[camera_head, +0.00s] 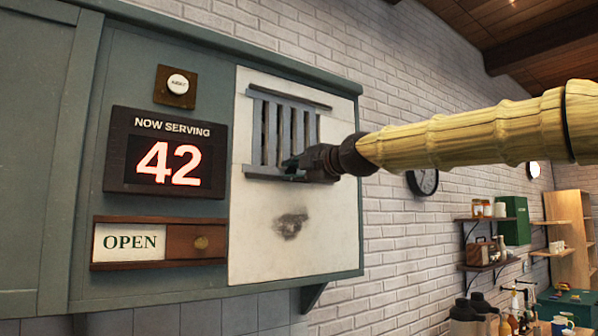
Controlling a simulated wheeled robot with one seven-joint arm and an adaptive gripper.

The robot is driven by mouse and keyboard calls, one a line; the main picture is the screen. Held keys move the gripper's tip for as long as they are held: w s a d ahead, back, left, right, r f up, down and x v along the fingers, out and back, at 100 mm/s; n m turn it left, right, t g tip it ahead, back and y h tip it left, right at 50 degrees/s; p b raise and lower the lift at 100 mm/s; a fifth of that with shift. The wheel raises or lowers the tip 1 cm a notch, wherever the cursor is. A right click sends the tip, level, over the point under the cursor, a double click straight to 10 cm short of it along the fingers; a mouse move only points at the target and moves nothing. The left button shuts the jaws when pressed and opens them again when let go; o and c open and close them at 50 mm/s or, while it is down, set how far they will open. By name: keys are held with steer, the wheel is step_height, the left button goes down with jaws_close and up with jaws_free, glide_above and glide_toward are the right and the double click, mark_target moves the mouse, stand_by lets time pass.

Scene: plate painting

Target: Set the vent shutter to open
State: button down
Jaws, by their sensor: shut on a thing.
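The vent shutter (285,124) is a grey slatted plate between two horizontal rails on a white panel (254,228). Dark gaps show between its upright slats, clearest at the left and middle. My gripper (292,165) reaches in from the right and is at the shutter's lower right part, by the bottom rail. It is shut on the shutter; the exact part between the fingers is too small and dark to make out. The gripper hides the lower right corner of the shutter.
Left of the panel are a "NOW SERVING 42" display (160,153), a small button (177,84) and an "OPEN" slider sign (160,243) with a knob. A dark smudge (291,224) marks the panel below the vent. A wall clock (424,182) and shelves (488,219) are at right.

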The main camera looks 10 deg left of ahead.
steer(key=c, duration=1.6)
jaws_free()
steer(key=shift+a+f, duration=0.15)
steer(key=shift+f, duration=0.05)
steer(key=o, duration=0.3)
steer(key=shift+s+r, duration=0.1)
steer(key=shift+s, duration=0.1)
steer(key=shift+o, duration=0.2)
steer(key=shift+s+a, duration=0.1)
steer(key=shift+d, duration=0.2)
steer(key=v, duration=1.1)
steer(key=shift+s+d, duration=0.2)
steer(key=shift+s, duration=0.15)
